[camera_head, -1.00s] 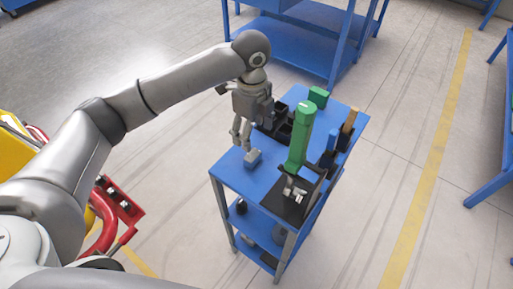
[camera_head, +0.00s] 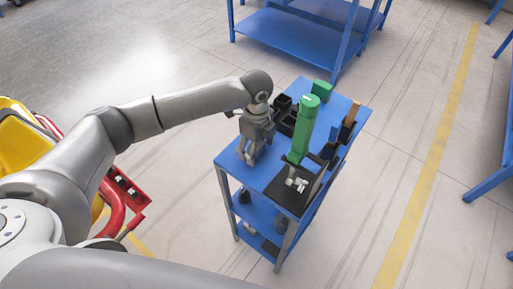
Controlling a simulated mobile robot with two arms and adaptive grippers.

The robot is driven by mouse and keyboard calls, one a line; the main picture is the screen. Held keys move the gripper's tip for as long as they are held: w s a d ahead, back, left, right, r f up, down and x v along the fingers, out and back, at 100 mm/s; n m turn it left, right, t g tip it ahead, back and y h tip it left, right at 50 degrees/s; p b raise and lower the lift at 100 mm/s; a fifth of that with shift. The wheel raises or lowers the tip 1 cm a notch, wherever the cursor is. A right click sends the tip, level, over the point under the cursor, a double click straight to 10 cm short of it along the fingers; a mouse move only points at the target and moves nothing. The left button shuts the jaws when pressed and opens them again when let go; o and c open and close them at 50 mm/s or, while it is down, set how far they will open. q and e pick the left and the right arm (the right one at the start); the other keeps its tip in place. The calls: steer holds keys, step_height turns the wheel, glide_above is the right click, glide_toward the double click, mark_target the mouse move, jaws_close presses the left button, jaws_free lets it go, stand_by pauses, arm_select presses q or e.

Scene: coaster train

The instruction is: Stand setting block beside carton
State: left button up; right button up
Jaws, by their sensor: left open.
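My left gripper (camera_head: 250,158) points down at the left front part of the blue cart top (camera_head: 232,160), with its jaws open. The small grey setting block, seen on the cart top earlier, is now hidden or too merged with the fingers to make out. I cannot tell whether the fingers touch it. A small green box (camera_head: 322,88) stands at the cart's back edge; I cannot tell whether it is the carton. My right gripper does not show.
A tall green object (camera_head: 303,130) rises near a black tray (camera_head: 283,196) with small pale parts, right of my gripper. Black bins (camera_head: 284,110) stand behind. An upright brown piece (camera_head: 350,115) is at the right edge. A blue bench (camera_head: 300,40) stands beyond.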

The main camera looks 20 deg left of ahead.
arm_select(q)
steer(key=c, duration=1.4)
steer(key=shift+r, duration=0.1)
jaws_close()
steer(key=shift+r, duration=0.1)
